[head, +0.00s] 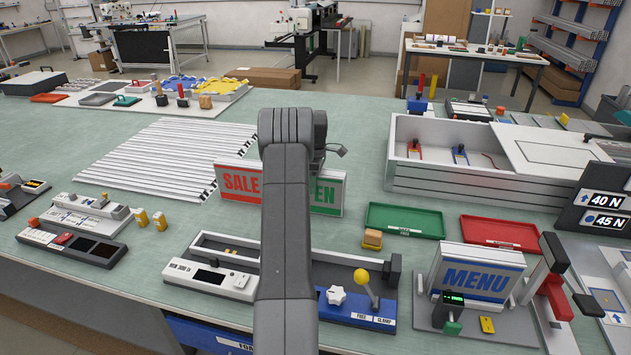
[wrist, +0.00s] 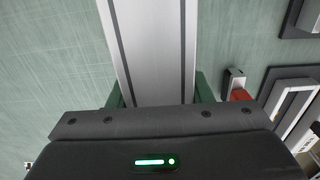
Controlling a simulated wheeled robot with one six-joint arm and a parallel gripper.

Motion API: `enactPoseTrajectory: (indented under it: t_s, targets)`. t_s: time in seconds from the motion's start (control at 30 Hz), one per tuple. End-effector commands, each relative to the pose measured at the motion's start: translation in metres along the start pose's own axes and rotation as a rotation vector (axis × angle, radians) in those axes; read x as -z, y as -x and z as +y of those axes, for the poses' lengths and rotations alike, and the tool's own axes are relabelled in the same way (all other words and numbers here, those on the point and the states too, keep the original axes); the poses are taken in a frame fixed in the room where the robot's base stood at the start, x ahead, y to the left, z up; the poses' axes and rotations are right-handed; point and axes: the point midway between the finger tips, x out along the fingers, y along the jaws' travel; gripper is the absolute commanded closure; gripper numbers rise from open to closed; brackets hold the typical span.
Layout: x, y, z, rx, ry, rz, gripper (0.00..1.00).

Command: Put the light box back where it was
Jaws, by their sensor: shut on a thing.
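A light box (head: 241,184) with a red SALE panel and a green OPEN panel (head: 326,195) stands upright behind my arm, which hides its middle. In the wrist view a long silver profile with dark edge lines (wrist: 155,45) runs between the green fingers of my gripper (wrist: 160,92), which is shut on it. It appears to be the top of the light box. The head view hides my fingertips, and I cannot tell whether the box touches the table. A second light box, marked MENU (head: 475,278), stands in a grey fixture (head: 430,312) at right.
White slats (head: 150,160) lie at left. A green tray (head: 404,221), a red tray (head: 498,233) and a tan block (head: 372,238) are right of my arm. A grey test rig (head: 210,276) stands in front. A large white crate (head: 440,178) is at back right.

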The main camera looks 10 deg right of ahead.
Motion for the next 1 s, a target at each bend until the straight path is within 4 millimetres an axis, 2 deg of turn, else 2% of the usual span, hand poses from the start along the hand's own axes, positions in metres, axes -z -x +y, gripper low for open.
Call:
enactPoseTrajectory:
  t_s: [0.07, 0.1, 0.2, 0.47, 0.63, 1.0]
  targets:
    - [0.000, -0.002, 0.000, -0.001, 0.000, 0.000, 1.00]
    - [0.000, -0.004, 0.000, 0.001, 0.000, 0.000, 0.53]
    - [0.000, -0.003, 0.000, 0.001, 0.000, 0.000, 0.33]
    - [0.000, -0.002, 0.000, 0.000, 0.000, 0.000, 0.33]
    - [0.000, 0.008, 0.001, -0.002, 0.000, 0.001, 0.33]
    - [0.000, 0.084, 0.001, -0.003, 0.000, 0.001, 0.33]
